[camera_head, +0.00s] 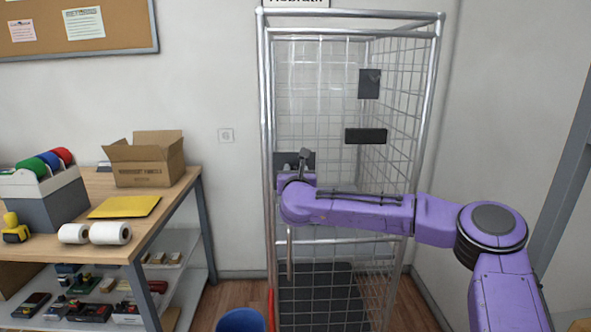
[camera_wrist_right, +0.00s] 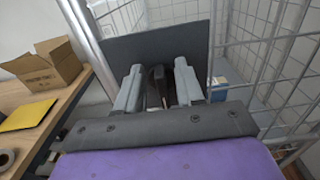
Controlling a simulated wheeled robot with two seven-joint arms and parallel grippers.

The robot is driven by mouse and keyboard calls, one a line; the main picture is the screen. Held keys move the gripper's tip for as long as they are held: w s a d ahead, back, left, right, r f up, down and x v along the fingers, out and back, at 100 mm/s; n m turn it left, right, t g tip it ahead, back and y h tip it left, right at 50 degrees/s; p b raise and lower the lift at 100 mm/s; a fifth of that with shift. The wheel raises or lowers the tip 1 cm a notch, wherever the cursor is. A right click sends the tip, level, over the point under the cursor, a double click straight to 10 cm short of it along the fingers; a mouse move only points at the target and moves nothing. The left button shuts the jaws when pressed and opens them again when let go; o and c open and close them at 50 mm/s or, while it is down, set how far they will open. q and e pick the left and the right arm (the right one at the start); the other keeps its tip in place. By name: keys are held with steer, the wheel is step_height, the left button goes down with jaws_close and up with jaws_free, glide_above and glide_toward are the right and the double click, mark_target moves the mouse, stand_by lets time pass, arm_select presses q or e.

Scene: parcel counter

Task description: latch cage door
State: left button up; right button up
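The wire-mesh cage (camera_head: 430,85) stands upright against the back wall, with silver tube posts. Mesh covers its front, but I cannot tell whether the door sits flush in its frame. A dark lock plate (camera_head: 283,160) is at mid-height near the left post; a large dark plate also shows in the right wrist view (camera_wrist_right: 125,48). My right gripper (camera_head: 304,160) is in front of this plate. In the wrist view its two grey fingers (camera_wrist_right: 158,80) are apart, with a dark latch-like part (camera_wrist_right: 156,78) between them. Contact is unclear. My left gripper is out of view.
A wooden workbench (camera_head: 190,178) stands left of the cage, with an open carton (camera_head: 148,170), yellow envelope (camera_head: 125,207) and tape rolls (camera_head: 110,233). A blue bin (camera_head: 240,320) is on the floor by the cage's left post. Wall is close on the right.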

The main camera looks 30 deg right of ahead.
steer(key=shift+s, duration=0.1)
jaws_close()
steer(key=n, duration=0.2)
steer(key=n+b, duration=0.1)
steer(key=shift+w+a+n, duration=0.2)
steer(key=shift+a+n, duration=0.1)
steer(key=shift+n, duration=0.1)
steer(key=n, duration=0.3)
steer(key=shift+w+a+n, duration=0.15)
steer(key=shift+a+n, duration=0.05)
steer(key=shift+n, duration=0.1)
steer(key=shift+w+a+f+n+p, duration=0.15)
steer(key=shift+n+p, duration=0.25)
steer(key=shift+n, duration=1.35)
steer(key=shift+a+f+n+p, duration=0.1)
steer(key=shift+f+n+p, duration=0.25)
steer(key=shift+n, duration=1.45)
steer(key=shift+w+a+f+n+p, duration=0.15)
steer(key=shift+n+p, duration=0.3)
steer(key=shift+n, duration=1.3)
steer(key=shift+s+d, duration=0.1)
